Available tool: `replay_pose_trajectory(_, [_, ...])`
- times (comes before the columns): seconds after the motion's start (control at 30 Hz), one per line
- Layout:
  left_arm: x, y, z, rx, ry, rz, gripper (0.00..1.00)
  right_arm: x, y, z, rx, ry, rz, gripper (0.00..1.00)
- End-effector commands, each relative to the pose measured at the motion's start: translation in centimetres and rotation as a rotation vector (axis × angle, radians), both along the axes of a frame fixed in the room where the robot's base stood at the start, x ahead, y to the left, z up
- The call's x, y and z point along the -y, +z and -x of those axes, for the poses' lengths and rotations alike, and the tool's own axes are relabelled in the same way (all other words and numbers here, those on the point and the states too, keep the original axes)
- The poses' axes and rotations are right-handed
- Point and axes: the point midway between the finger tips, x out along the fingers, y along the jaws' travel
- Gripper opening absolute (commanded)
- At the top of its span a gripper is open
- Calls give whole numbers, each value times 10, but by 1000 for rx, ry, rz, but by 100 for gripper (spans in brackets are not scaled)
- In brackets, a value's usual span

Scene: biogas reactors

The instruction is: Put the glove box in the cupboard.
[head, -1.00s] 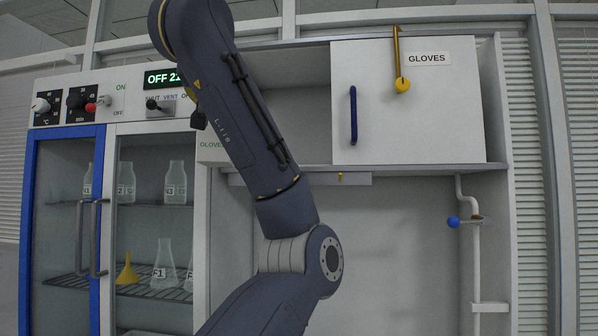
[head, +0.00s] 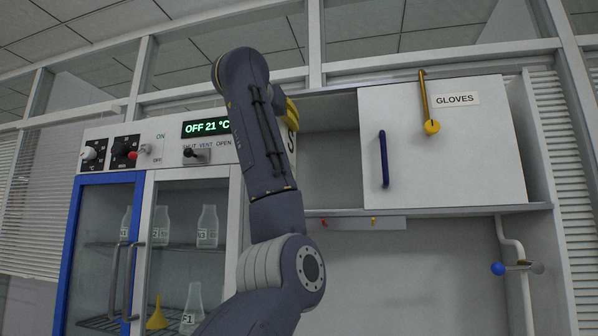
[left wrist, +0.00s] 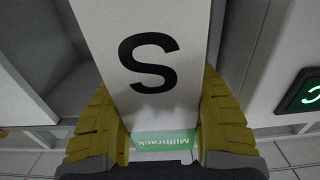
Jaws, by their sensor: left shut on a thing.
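The glove box (left wrist: 155,70) is white with a large black S and a green Millbrack label in the left wrist view. My left gripper (left wrist: 155,90) is shut on it, with a yellow finger on each side. In the head view the left gripper (head: 291,113) is mostly hidden behind my forearm, and only a lettered sliver of the box (head: 292,146) shows. They are at the left end of the cupboard (head: 330,165). Its left section is open; a white door (head: 455,155) labelled GLOVES, with a blue handle, covers the right section. My right gripper is out of view.
A control panel (head: 170,155) reading OFF 21 °C and a glass-fronted cabinet (head: 105,185) with flasks and a yellow funnel stand left. A pipe with a blue knob (head: 498,269) is at lower right.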

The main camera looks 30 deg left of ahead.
Motion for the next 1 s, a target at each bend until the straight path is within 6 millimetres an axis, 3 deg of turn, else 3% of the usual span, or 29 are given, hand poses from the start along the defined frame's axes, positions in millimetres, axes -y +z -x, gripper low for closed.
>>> replay_pose_trajectory(0.2, [-16,0,-46,-2,2,0,4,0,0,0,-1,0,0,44])
replay_pose_trajectory(0.5, [-30,2,-96,1,0,1,4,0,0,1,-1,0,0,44])
replay_pose_trajectory(1.0, [-40,2,-128,3,0,0,4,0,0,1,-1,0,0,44])
